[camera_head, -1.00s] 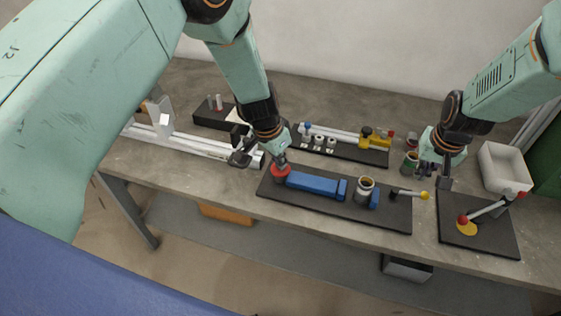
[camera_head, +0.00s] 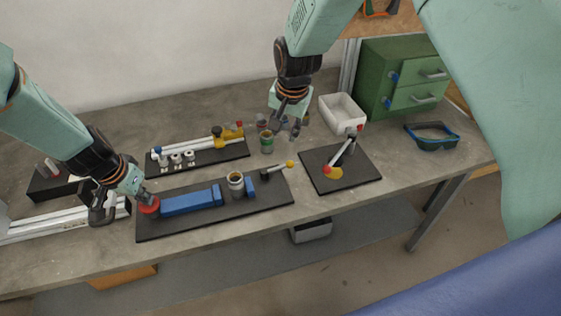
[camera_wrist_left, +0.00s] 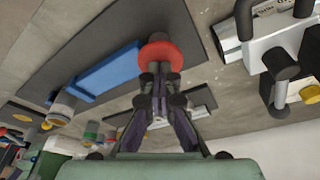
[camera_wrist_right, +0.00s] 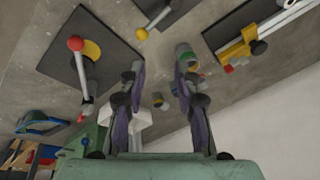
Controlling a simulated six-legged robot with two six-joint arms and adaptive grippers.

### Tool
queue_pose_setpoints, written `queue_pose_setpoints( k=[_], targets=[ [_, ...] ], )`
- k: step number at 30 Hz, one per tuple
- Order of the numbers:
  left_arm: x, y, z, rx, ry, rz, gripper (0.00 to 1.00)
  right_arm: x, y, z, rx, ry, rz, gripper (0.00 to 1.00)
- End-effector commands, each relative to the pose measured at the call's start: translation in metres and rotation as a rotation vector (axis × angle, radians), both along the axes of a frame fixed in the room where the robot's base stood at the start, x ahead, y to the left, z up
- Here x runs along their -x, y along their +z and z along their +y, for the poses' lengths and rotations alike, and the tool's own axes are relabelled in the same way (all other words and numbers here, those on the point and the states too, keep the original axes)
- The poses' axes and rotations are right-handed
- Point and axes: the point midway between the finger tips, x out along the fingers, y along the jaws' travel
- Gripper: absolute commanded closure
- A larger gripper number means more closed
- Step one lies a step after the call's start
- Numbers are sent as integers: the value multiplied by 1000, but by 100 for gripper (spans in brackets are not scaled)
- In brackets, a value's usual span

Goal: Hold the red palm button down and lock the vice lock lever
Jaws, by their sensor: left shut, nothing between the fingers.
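The red palm button (camera_head: 149,205) sits at the left end of a long black board (camera_head: 215,225). My left gripper (camera_head: 143,194) is shut, its fingertips together against the top of the button, as the left wrist view (camera_wrist_left: 160,72) also shows. How far the button is pressed cannot be told. On the same board are a blue vice bar (camera_head: 192,202) and, at the right end, a lever (camera_head: 276,169) with a yellow knob, also in the right wrist view (camera_wrist_right: 141,33). My right gripper (camera_head: 285,128) is open and empty, raised behind and right of that lever.
A grey pot (camera_head: 236,184) stands on the long board. A second black board (camera_head: 350,178) carries a red-knobbed lever (camera_head: 340,155). Behind are a can (camera_head: 267,142), a white bin (camera_head: 343,112), a green drawer unit (camera_head: 400,75) and a rail fixture (camera_head: 205,150). Goggles (camera_head: 432,135) lie at right.

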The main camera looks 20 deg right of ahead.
Motion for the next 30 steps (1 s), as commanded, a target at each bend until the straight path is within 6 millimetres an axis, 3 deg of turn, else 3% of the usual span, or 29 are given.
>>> queue_pose_setpoints(
  k=[1, 15, 23, 30],
  targets=[
    [8, -8, 0, 0, -1, 21, 100, 3, 0, -1, -20, -75, 8, 68],
    [8, -8, 0, 0, -1, 21, 100, 21, -5, -4, -171, -725, 65, 68],
    [8, -8, 0, 0, -1, 21, 100, 20, -9, -4, -194, -830, 67, 68],
    [8, -8, 0, 0, -2, 21, 100, 14, -44, -4, -195, -832, 69, 68]
  ],
)
